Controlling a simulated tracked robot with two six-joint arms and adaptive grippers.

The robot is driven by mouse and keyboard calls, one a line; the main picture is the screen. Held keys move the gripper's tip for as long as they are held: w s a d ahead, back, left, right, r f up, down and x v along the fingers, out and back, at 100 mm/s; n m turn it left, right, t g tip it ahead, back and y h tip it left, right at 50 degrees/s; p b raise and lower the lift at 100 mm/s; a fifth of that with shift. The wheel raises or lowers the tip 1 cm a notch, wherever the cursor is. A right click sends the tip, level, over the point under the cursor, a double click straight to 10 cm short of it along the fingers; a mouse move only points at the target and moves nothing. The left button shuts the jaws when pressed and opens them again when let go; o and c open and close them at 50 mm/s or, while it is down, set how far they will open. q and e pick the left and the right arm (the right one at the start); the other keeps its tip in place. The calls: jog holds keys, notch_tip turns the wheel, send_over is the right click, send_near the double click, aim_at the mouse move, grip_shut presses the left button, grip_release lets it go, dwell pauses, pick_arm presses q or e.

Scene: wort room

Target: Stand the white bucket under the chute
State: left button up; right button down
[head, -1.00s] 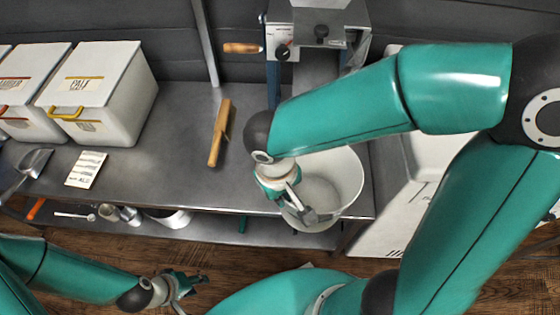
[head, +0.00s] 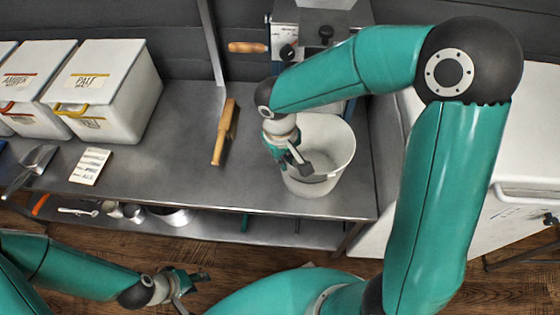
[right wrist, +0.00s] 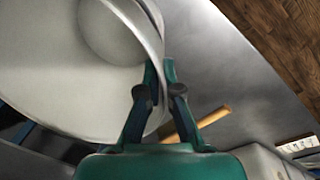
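The white bucket (head: 340,165) is upright at the right end of the steel table, in front of the grey mill (head: 322,17). I cannot tell whether its base touches the tabletop. My right gripper (head: 300,163) is at the bucket's left rim. In the right wrist view its fingers (right wrist: 160,88) are closed around the rim of the bucket (right wrist: 60,75). The chute is hidden behind my right arm, so I cannot tell how the bucket lines up with it. My left gripper (head: 190,287) is open and empty, low in front of the table.
A wooden-handled brush (head: 225,132) lies left of the bucket. White labelled bins (head: 110,90), a scoop (head: 35,165) and a card (head: 90,165) are further left. A white chest (head: 510,140) stands at the right. The steel tabletop (head: 180,140) between bins and brush is clear.

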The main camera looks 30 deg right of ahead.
jog(key=shift+r, duration=0.1)
jog(key=shift+f, duration=0.2)
jog(key=c, duration=1.3)
grip_release()
jog(key=shift+r, duration=0.1)
jog(key=shift+r, duration=0.4)
jog(key=r, duration=0.3)
jog(key=r+p, duration=0.1)
jog(key=r, duration=0.3)
jog(key=a+r+p, duration=0.1)
jog(key=r, duration=0.3)
jog(key=shift+s+a+r, duration=0.1)
jog(key=shift+r, duration=0.1)
